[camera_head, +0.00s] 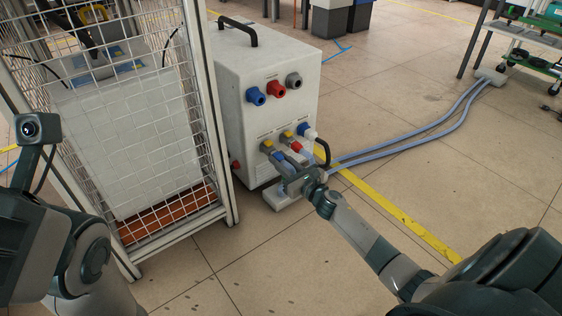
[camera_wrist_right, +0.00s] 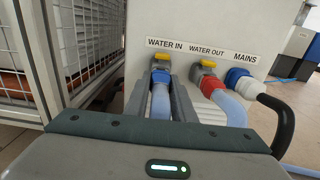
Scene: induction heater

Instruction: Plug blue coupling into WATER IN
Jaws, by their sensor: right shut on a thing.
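The white heater cabinet (camera_head: 232,95) stands on the floor with its labelled ports on the lower front. The blue coupling (camera_wrist_right: 161,77), on a pale blue hose (camera_wrist_right: 160,104), is at the WATER IN port with the yellow lever (camera_wrist_right: 161,57), in line with it. I cannot tell how deep it sits. My right gripper (camera_wrist_right: 163,90) is shut on the blue coupling, one finger on each side; in the head view the gripper (camera_head: 284,165) reaches the cabinet front. The coupling also shows there (camera_head: 279,156). My left arm is at the left edge; its fingers are not visible.
The red coupling (camera_wrist_right: 212,86) is at WATER OUT, right beside my right gripper. The MAINS plug (camera_wrist_right: 246,84) with its black cable is further right. A wire-mesh cage (camera_head: 150,130) stands close on the left. Hoses (camera_head: 420,130) run across the floor to the right.

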